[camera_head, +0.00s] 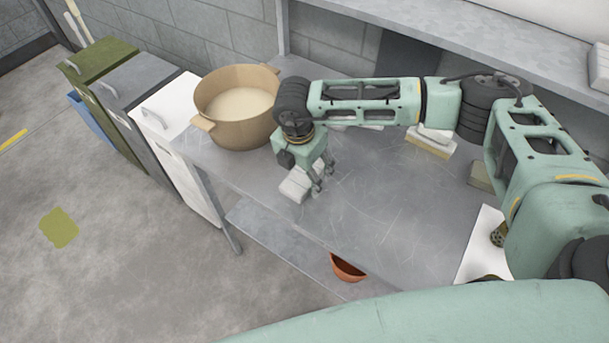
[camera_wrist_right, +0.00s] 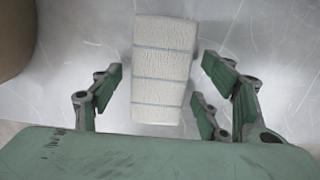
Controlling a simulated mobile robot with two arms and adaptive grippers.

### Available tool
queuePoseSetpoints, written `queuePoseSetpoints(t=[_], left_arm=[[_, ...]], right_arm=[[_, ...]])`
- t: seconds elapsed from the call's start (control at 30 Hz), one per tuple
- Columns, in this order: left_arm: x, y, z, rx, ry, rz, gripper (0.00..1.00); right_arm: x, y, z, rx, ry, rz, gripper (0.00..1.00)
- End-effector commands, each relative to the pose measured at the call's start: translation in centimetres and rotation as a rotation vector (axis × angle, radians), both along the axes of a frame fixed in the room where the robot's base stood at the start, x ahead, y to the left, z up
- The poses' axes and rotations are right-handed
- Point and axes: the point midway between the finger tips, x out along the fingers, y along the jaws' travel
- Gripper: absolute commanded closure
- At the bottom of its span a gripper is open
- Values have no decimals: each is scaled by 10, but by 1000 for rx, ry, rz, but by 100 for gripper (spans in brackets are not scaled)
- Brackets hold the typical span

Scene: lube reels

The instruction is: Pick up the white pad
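A white pad (camera_head: 297,184) with thin bluish lines across it lies on the grey metal table, near its front edge and to the right of the tan pot. My right gripper (camera_head: 318,182) reaches down over the pad from above. In the right wrist view the pad (camera_wrist_right: 163,65) lies between and beyond the open fingers of the right gripper (camera_wrist_right: 162,95), with a gap on each side. Contact is not visible. My left gripper is not in view.
A tan pot (camera_head: 238,112) stands left of the pad. White and yellowish blocks (camera_head: 430,145) lie farther back on the table (camera_head: 375,200). Bins (camera_head: 165,125) stand at the left. A shelf (camera_head: 470,45) overhangs the back.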

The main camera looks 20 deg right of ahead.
Motion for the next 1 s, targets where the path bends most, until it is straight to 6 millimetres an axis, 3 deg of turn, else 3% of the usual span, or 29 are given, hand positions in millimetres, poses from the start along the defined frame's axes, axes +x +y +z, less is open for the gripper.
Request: queuePoseSetpoints(t=[0.4,0.77,1.0], left_arm=[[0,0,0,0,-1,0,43],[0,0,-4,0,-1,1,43],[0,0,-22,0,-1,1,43]], right_arm=[[0,0,1,1,-1,0,69],[1,0,7,0,-2,0,70],[1,0,39,1,-5,1,70]])
